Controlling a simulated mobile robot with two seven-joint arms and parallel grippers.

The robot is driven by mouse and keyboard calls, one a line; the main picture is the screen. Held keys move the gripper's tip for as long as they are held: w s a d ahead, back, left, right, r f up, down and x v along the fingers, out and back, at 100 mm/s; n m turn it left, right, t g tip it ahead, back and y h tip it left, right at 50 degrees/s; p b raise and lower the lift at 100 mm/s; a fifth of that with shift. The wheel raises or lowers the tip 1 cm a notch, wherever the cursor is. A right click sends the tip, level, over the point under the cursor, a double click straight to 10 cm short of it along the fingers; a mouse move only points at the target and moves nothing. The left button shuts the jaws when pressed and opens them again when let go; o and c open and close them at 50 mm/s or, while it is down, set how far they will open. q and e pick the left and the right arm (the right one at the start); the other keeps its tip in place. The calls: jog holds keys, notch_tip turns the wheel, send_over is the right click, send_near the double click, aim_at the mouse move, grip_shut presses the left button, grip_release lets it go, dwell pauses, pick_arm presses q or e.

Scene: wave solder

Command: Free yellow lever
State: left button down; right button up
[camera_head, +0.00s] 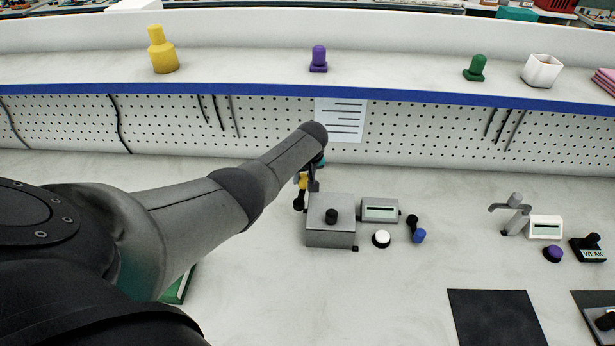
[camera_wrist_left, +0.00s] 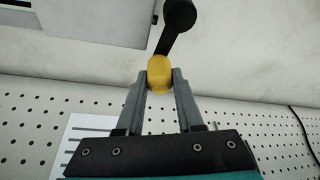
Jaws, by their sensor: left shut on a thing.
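The yellow lever has a yellow grip (camera_head: 303,181) and a black rod with a rounded black end (camera_head: 298,203), beside the left side of a grey box (camera_head: 331,222). My left gripper (camera_head: 313,181) reaches over the bench to it, and my arm partly hides it. In the left wrist view, the two fingers are shut on the yellow grip (camera_wrist_left: 160,73), one on each side. The black rod (camera_wrist_left: 177,25) runs from the grip to the upper edge there. My right gripper is not in view.
To the right of the grey box are a small display unit (camera_head: 380,210), a white button (camera_head: 381,239) and a blue-tipped lever (camera_head: 418,236). A pegboard wall (camera_head: 420,125) and a blue-edged shelf (camera_head: 400,84) stand behind. The bench in front of the box is clear.

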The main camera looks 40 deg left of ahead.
pick_arm(q)
jog(key=shift+s+a+n+y, duration=0.2)
jog(key=shift+a+n+y, duration=0.15)
jog(key=shift+n, duration=0.35)
jog(key=c, duration=0.5)
grip_release()
jog(key=shift+c, duration=0.2)
jog(key=shift+r, duration=0.1)
jog(key=shift+s+d+r+p, duration=0.1)
jog(key=shift+d+r+p, duration=0.1)
jog(key=shift+r+p, duration=0.45)
jog(key=p+v, duration=0.4)
jog(key=v, duration=0.9)
jog(key=shift+r, duration=0.4)
